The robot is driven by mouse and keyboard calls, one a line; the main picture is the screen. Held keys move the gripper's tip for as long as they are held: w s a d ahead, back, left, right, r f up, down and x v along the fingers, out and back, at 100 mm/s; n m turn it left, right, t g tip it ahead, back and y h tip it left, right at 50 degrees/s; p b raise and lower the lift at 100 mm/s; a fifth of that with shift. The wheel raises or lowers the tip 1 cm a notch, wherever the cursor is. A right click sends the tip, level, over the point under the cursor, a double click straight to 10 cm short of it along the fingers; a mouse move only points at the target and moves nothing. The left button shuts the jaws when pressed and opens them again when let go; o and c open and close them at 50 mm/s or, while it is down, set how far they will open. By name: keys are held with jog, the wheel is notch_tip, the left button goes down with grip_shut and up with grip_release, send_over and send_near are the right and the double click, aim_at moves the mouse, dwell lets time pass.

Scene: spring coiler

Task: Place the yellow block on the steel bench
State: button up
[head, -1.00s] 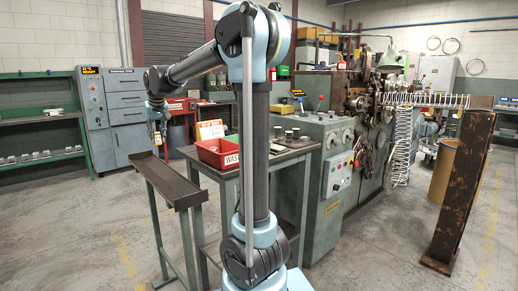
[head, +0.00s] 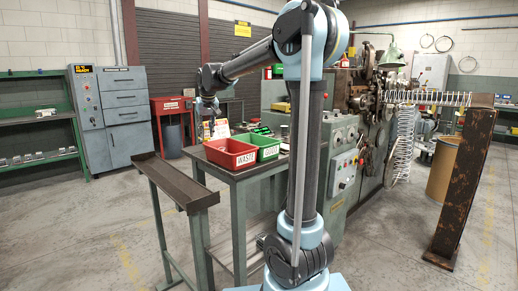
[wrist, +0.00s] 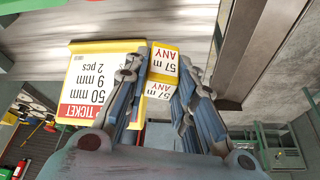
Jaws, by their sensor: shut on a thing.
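The yellow block (wrist: 162,62), with white labels reading "57 m ANY", is between the fingers of my gripper (wrist: 163,72) in the wrist view. My gripper is shut on it. In the head view, my gripper (head: 208,128) is near the back left corner of the steel bench (head: 236,178), by the ticket. The block cannot be made out there. The grey bench top also shows beyond the fingers in the wrist view (wrist: 205,22). I cannot tell whether the block touches it.
A red bin marked WASTE (head: 230,160) and a green bin (head: 265,149) stand on the bench. A yellow-edged ticket (wrist: 93,85) is left of the block in the wrist view. A narrow dark stand (head: 175,185) is left of the bench. The coiling machine (head: 350,150) is behind right.

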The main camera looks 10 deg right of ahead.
aim_at(207, 139)
jog(key=r, duration=0.3)
jog(key=shift+w+a+r+m, duration=0.1)
jog(key=shift+w+r+m, duration=0.2)
jog(key=shift+m, duration=0.1)
jog(key=shift+f, duration=4.75)
jog(key=shift+f, duration=0.1)
jog(key=o, duration=1)
jog(key=v, duration=1.2)
jog(key=shift+s+a, duration=0.1)
jog(key=shift+s, duration=0.05)
